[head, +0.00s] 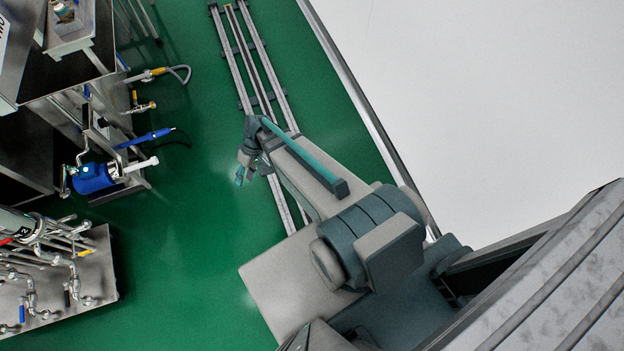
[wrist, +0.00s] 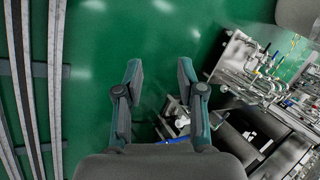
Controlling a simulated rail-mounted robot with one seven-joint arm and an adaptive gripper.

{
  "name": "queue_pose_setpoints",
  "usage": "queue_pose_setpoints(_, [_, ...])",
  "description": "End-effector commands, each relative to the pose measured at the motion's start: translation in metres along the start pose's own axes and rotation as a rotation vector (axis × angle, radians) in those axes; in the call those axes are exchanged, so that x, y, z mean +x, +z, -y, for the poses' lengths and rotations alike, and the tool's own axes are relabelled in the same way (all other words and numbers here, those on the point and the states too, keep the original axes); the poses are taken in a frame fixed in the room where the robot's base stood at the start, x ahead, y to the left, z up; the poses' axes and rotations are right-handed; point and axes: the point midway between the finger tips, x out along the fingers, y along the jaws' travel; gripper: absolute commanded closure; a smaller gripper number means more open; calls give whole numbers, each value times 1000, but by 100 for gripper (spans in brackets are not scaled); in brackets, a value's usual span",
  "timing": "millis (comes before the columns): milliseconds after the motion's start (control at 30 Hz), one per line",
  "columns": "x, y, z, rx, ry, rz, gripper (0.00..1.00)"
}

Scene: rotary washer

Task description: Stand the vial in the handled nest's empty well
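My gripper (wrist: 160,72) is open and empty in the wrist view, its two fingers wide apart over bare green floor. In the head view my gripper (head: 240,177) hangs left of the rails, well apart from the benches. A small bottle-like object (head: 62,10) stands in a pale tray (head: 72,38) at the top left of the head view. It is cut by the frame edge and too small to tell whether it is the vial. I cannot make out the handled nest or its empty well in either view.
Floor rails (head: 240,60) run up the head view. At the left are a steel bench (head: 60,75), a blue pump (head: 93,178) and a skid with pipes and valves (head: 60,270). Green floor (head: 190,240) between them and my arm is clear. A white wall stands at the right.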

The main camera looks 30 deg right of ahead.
Motion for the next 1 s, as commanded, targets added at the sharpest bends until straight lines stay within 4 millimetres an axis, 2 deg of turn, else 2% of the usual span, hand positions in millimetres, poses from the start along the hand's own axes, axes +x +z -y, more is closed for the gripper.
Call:
queue_pose_setpoints(33, [13,42,-4,51,34,65,61])
queue_pose_setpoints(200, [39,157,-26,216,181,263,61])
queue_pose_setpoints(300, [44,213,-35,290,268,355,61])
queue_pose_setpoints(400, [44,255,-41,341,340,420,61])
queue_pose_setpoints(500, [42,281,-44,373,389,460,61])
queue_pose_setpoints(600, [41,293,-47,389,416,480,61])
queue_pose_setpoints(1000, [40,295,-47,393,423,483,61])
